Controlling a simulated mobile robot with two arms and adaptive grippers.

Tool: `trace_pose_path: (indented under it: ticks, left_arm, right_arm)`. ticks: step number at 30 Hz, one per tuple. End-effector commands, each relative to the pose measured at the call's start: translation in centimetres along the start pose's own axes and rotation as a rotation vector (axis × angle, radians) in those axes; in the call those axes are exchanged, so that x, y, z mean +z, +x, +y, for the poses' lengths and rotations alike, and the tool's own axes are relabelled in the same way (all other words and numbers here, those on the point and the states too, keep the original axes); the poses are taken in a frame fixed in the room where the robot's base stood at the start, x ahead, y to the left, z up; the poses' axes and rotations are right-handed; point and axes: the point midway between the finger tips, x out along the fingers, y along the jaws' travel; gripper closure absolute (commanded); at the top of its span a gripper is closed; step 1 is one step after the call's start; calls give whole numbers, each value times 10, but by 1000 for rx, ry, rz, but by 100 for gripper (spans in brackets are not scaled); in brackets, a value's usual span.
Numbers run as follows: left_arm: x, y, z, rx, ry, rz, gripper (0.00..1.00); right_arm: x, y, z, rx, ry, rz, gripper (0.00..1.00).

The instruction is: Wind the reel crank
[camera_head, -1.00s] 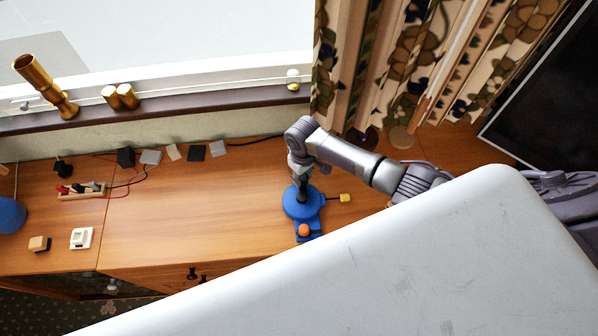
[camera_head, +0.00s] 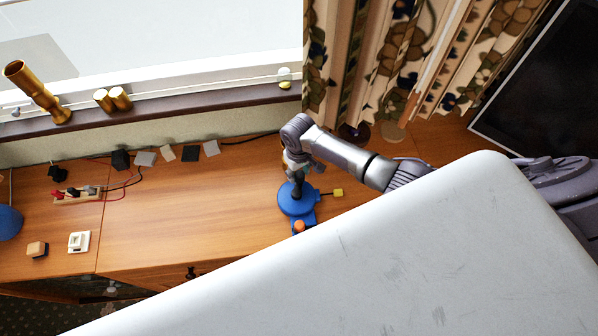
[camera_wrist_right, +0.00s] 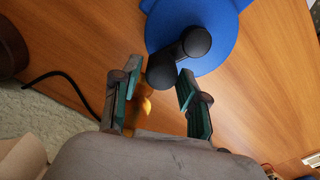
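The blue reel (camera_head: 290,207) lies on the wooden cabinet top, with an orange knob (camera_head: 299,225) on its near side and a yellow piece (camera_head: 338,192) to its right. Its black crank reaches from a hub to a round black end (camera_wrist_right: 160,72) in the right wrist view, where the blue disc (camera_wrist_right: 222,50) also shows. My right gripper (camera_head: 297,176) is above the reel, pointing down. In the wrist view its fingers (camera_wrist_right: 160,74) are apart, one on each side of the crank's end, with visible gaps. My left gripper is not in view.
A socket strip (camera_head: 77,194), a white switch (camera_head: 79,241) and a small wooden block (camera_head: 37,249) lie at the left. Several small tiles and a black cable run along the back wall. A dark screen (camera_head: 545,100) stands at the right. The wood left of the reel is clear.

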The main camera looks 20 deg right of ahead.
Motion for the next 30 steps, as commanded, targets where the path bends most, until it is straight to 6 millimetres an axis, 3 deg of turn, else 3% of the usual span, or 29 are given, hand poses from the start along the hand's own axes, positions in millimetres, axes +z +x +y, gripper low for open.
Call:
trace_pose_path:
  ticks: [10, 14, 24, 30]
  left_arm:
    - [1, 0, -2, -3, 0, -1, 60]
    - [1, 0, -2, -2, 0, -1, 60]
    - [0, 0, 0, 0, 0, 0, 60]
    - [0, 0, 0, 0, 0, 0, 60]
  right_arm:
    - [1, 0, 0, 0, -1, -3, 43]
    - [1, -9, 0, -1, -1, -1, 43]
    - [0, -78, 0, -1, -2, 1, 43]
    - [0, -109, 0, 0, -2, 0, 43]
